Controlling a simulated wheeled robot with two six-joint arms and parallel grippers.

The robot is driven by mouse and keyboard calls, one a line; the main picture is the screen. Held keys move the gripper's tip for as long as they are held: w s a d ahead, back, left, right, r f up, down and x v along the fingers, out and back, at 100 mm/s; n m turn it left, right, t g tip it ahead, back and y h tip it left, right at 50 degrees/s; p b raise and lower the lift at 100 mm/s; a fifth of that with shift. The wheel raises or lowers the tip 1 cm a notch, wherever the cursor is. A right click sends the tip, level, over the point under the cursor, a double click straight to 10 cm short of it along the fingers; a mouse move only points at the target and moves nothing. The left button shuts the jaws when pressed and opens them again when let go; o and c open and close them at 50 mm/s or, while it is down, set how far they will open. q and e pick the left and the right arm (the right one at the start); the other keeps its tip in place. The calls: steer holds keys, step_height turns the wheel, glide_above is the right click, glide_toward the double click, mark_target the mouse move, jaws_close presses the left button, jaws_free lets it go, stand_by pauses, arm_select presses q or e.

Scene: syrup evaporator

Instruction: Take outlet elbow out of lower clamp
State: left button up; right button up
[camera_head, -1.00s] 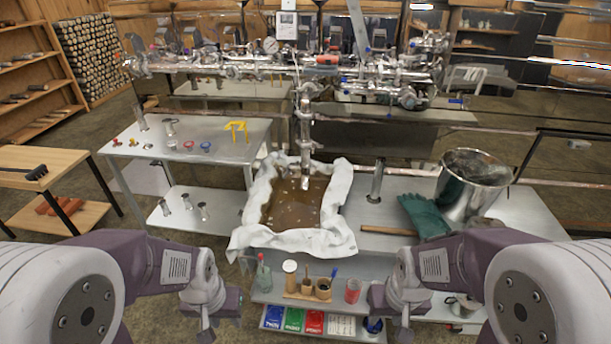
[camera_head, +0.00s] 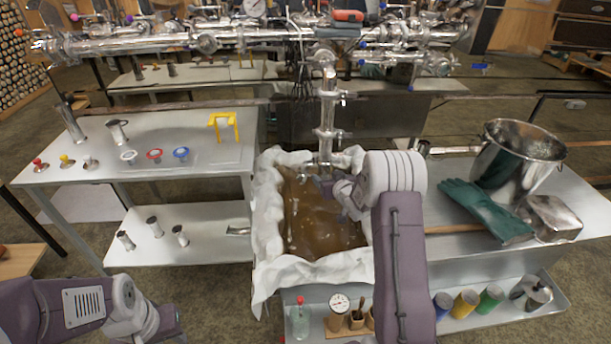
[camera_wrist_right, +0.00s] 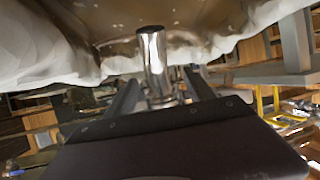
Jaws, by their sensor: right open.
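The vertical steel pipe (camera_head: 327,112) hangs from the long header pipe above the cloth-lined tray. A clamp with side wings, which looks like the lower clamp (camera_head: 327,134), sits near its bottom. The outlet elbow (camera_head: 325,157) is below this clamp, its lower end partly hidden by my right gripper (camera_head: 318,180). In the right wrist view, a shiny steel tube (camera_wrist_right: 153,62) stands between the open fingers of my right gripper (camera_wrist_right: 162,88); I cannot tell whether they touch it. My left arm is low at the left, its fingertips not clearly visible.
The tray (camera_head: 300,270) of brown liquid, lined with white cloth, lies beneath the pipe. A steel bucket (camera_head: 515,165) and green gloves (camera_head: 485,210) are on the right bench. The left table (camera_head: 200,155) holds small fittings and a yellow stand (camera_head: 223,125), with free room between.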

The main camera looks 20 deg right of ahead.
mark_target(322, 171)
steer(key=shift+s+d+r, duration=0.2)
steer(key=shift+s+r, duration=0.05)
steer(key=shift+s, duration=0.05)
steer(key=shift+d, duration=0.15)
steer(key=b+x, duration=0.1)
steer(key=x, duration=0.6)
steer(key=shift+w+f, duration=0.1)
steer(key=shift+f, duration=0.05)
steer(key=shift+x, duration=0.8)
jaws_close()
stand_by(0.3)
